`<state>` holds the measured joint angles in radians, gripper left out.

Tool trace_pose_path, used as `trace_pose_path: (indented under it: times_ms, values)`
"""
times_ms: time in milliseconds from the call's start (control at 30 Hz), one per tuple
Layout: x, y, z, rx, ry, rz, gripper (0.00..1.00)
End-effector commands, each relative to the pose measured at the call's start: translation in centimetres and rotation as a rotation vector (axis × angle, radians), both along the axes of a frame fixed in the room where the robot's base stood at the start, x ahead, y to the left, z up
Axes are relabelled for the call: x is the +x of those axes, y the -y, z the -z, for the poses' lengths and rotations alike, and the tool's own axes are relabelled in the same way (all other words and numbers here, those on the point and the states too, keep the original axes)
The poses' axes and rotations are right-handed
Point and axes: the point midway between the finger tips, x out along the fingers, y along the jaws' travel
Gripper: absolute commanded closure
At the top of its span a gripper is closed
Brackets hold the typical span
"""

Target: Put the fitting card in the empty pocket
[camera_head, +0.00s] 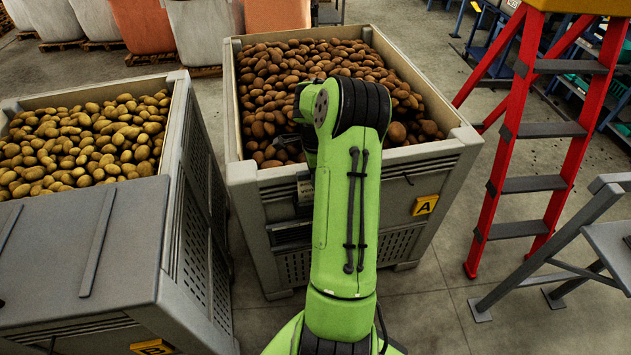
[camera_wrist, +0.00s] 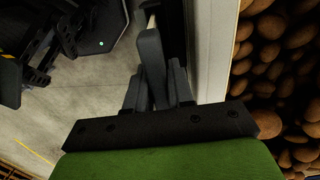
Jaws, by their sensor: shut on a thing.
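A pale card (camera_head: 306,187) with dark print shows at the front of the middle crate, just left of my green arm; the arm hides part of it. A dark panel (camera_head: 284,203) lies beside it on the crate front; I cannot tell whether it is a pocket. In the wrist view my gripper (camera_wrist: 151,32) is shut, close beside the crate wall. A thin pale edge (camera_wrist: 149,8) shows at its fingertips and looks like the card.
The middle crate (camera_head: 240,172) holds brown potatoes and bears a yellow A label (camera_head: 426,205). A crate of paler potatoes (camera_head: 178,110) stands left. A red stepladder (camera_head: 505,150) and grey metal steps (camera_head: 560,240) stand right. Floor shows between crate and ladder.

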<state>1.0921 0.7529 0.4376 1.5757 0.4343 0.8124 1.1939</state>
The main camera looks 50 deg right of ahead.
Motion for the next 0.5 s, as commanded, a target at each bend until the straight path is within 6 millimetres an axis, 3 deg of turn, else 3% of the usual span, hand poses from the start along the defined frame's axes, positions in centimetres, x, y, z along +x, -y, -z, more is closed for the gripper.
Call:
trace_pose_path:
  times_ms: [67, 400, 433, 500]
  values:
    - [-0.09, -0.04, 1.45, 0.003, -0.002, 0.001, 1.00]
    - [-0.04, 0.00, 1.89, 0.000, -0.001, -0.001, 1.00]
    - [-0.04, -0.02, 1.85, 0.000, -0.001, -0.001, 0.75]
    - [-0.04, -0.02, 1.79, 0.001, -0.001, -0.001, 0.64]
